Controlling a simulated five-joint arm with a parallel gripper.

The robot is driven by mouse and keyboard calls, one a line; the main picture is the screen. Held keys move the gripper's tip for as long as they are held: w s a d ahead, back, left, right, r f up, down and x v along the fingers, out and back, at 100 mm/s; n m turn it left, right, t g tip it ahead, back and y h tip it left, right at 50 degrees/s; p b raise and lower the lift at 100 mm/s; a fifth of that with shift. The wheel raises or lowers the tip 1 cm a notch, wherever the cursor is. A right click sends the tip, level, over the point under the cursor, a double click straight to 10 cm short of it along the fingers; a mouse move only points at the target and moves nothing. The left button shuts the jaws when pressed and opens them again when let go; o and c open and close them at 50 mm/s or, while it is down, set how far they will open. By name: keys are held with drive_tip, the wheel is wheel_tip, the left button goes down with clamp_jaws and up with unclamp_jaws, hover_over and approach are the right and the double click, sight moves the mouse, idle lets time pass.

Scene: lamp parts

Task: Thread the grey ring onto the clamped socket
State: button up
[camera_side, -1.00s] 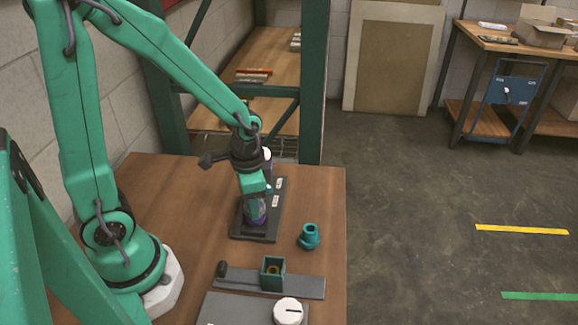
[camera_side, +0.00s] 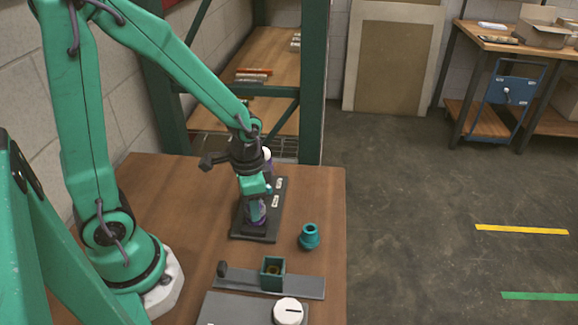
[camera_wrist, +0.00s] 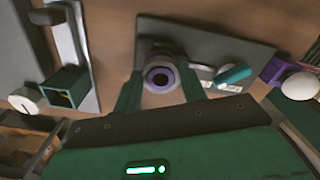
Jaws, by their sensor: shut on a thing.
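A purple socket (camera_side: 256,213) stands upright on a dark base plate (camera_side: 240,230). In the wrist view its round purple rim (camera_wrist: 164,66) and dark hole show from above. My gripper (camera_side: 256,202) points down over the socket, and its teal fingers (camera_wrist: 160,95) lie on both sides of it. A teal lever (camera_wrist: 233,75) lies beside the socket on the plate.
A loose teal flanged part (camera_side: 309,237) stands right of the plate. A green square holder (camera_side: 272,273) on a grey bar and a white dial (camera_side: 288,311) are nearer the camera. A white bulb-like part (camera_wrist: 299,86) is at the wrist view's right.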

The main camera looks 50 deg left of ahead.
drive_tip(key=shift+f, duration=0.45)
idle(1.2)
drive_tip(key=shift+o, duration=0.9)
drive_tip(key=c, duration=0.4)
drive_tip(key=shift+s+f, duration=0.1)
drive_tip(key=shift+f, duration=0.05)
drive_tip(key=m, duration=0.6)
drive_tip(key=shift+a+f+m, duration=0.1)
drive_tip(key=shift+a+m, duration=0.05)
drive_tip(key=shift+m, duration=0.25)
